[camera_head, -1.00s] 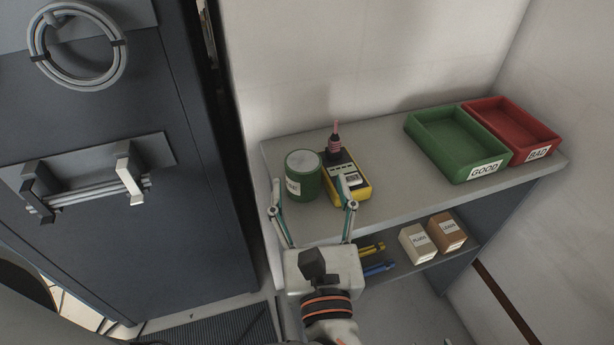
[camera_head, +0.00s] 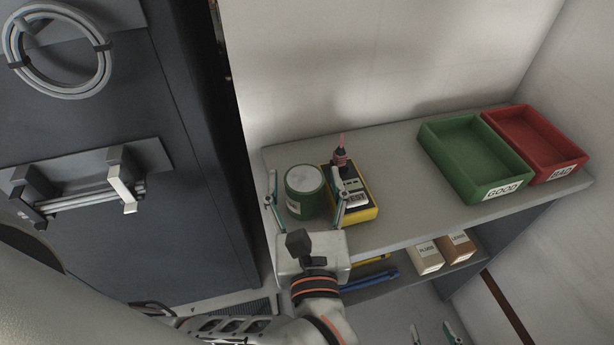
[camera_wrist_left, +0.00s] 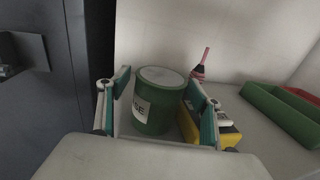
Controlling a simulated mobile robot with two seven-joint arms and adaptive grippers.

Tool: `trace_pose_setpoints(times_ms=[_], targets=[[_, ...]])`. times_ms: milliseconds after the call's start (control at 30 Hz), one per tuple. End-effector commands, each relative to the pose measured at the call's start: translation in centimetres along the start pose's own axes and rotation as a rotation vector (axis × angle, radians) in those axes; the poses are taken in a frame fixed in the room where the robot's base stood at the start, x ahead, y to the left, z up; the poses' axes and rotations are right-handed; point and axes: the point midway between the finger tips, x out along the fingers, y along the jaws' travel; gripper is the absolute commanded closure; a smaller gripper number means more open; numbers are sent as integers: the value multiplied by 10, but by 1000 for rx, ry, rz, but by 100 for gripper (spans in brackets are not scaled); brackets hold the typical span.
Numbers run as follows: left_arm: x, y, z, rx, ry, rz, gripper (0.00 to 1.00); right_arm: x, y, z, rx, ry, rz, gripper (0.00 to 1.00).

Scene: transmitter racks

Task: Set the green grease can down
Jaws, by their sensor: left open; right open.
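The green grease can (camera_head: 304,192) stands upright on the grey shelf top (camera_head: 400,215), with a pale lid and a white label. It also shows in the left wrist view (camera_wrist_left: 157,102). My left gripper (camera_head: 305,188) is open, with one finger on each side of the can. In the left wrist view its fingers (camera_wrist_left: 160,92) stand apart around the can; the right finger looks close to the can's side, and contact there cannot be told. My right gripper (camera_head: 432,331) is open and empty at the bottom edge of the head view, only its fingertips showing.
A yellow and black meter (camera_head: 362,208) lies right beside the can, with a pink-tipped bottle (camera_head: 340,155) behind. Green GOOD (camera_head: 468,160) and red BAD (camera_head: 535,143) trays stand at the right. Small boxes (camera_head: 426,257) are on the lower shelf. A dark cabinet (camera_head: 110,200) is at left.

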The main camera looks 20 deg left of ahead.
Motion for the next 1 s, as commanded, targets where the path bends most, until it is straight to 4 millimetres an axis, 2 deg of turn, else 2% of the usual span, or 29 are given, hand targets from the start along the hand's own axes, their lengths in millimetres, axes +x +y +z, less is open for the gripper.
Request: trace_pose_setpoints(times_ms=[167, 200, 367, 400, 433, 467, 667, 767, 1000], targets=[[0, 0, 0, 0, 1, -1, 36, 0, -1, -2, 2, 3, -1, 54], [0, 0, 0, 0, 1, -1, 38, 0, -2, 0, 3, 0, -2, 54], [0, 0, 0, 0, 1, -1, 80, -4, -5, 6, 5, -12, -6, 54], [0, 0, 0, 0, 1, -1, 86, -5, -5, 7, 5, -13, -7, 54], [0, 0, 0, 0, 1, -1, 86, -5, -5, 8, 5, -14, -7, 54], [0, 0, 0, -1, -1, 0, 91, -5, -5, 8, 5, -14, -7, 54], [0, 0, 1, -1, 0, 0, 91, -5, -5, 6, 4, -10, -6, 54], [0, 0, 8, -3, 0, 0, 91, -4, -3, 2, 4, -5, -4, 54], [0, 0, 52, -9, -1, 0, 91, -3, 1, -12, 5, 14, 1, 54]])
